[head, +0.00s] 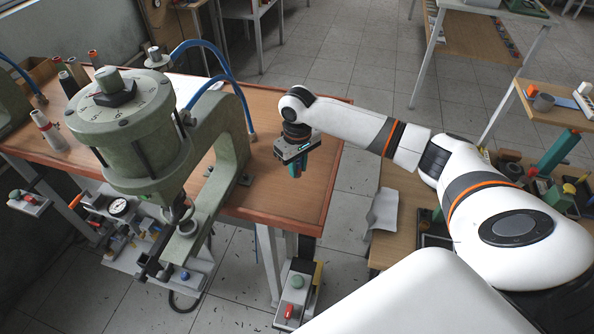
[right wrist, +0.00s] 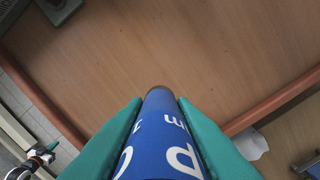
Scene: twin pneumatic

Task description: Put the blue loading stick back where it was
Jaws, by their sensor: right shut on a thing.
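The blue loading stick (right wrist: 158,135) with white lettering fills the lower middle of the right wrist view, between two teal fingers. My right gripper (head: 296,168) is shut on it and points down over the right part of the wooden table (head: 290,205). The stick's far end, dark and round, points at the bare tabletop in the wrist view; I cannot tell how high it is above it. In the head view the gripper mostly hides the stick. My left gripper is not in view.
A green press (head: 135,130) with a round numbered head stands on the table left of my gripper. Blue air hoses (head: 235,85) arch behind it. Several cones (head: 47,128) stand at the back left. The tabletop around my gripper is bare. A lower side table (head: 400,215) is at right.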

